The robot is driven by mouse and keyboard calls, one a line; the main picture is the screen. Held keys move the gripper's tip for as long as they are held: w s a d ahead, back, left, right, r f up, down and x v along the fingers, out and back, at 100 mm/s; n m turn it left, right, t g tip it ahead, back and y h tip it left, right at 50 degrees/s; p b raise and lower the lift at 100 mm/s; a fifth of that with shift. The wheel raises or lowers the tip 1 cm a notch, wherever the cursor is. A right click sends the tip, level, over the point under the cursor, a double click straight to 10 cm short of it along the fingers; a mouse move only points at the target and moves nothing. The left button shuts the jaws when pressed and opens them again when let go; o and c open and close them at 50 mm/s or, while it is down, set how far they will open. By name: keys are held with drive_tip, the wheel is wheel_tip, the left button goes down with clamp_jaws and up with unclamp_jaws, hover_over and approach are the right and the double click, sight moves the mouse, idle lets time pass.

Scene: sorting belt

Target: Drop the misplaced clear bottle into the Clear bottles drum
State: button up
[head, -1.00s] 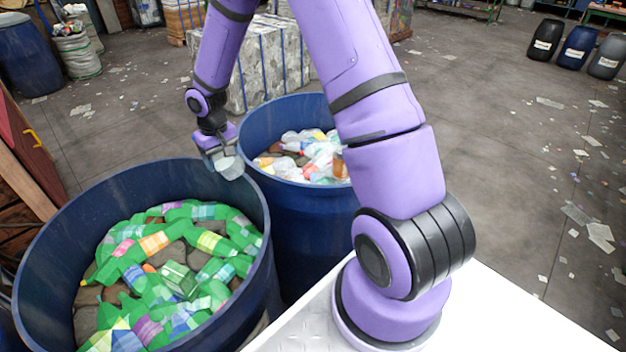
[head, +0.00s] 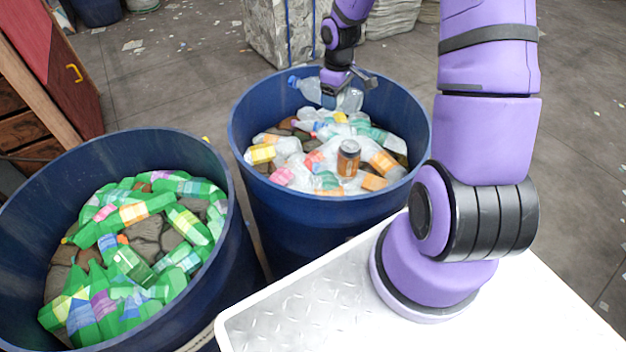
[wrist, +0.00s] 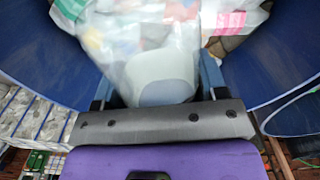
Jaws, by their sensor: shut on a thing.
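My gripper (head: 347,86) is shut on a clear bottle (head: 310,90) with a blue cap. It holds the bottle lying roughly sideways over the far part of the right blue drum (head: 300,212), about rim height. This drum holds mostly clear bottles; no label shows on it. In the wrist view the clear bottle (wrist: 165,75) sits between the fingers, blurred, with the drum's contents behind it.
The left blue drum (head: 225,185) holds green bottles. A brown can (head: 348,160) lies among the clear bottles in the right drum. A wrapped bale (head: 280,35) stands behind the drums. A red cabinet (head: 65,70) is at the far left.

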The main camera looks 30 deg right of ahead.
drive_tip(key=shift+s+d+f, duration=0.1)
drive_tip(key=shift+s+d, duration=0.1)
drive_tip(key=shift+d, duration=0.05)
drive_tip(key=shift+f, duration=2.9)
drive_tip(key=o, duration=1)
wheel_tip(320, 180, up, 11)
drive_tip(key=shift+f, duration=0.1)
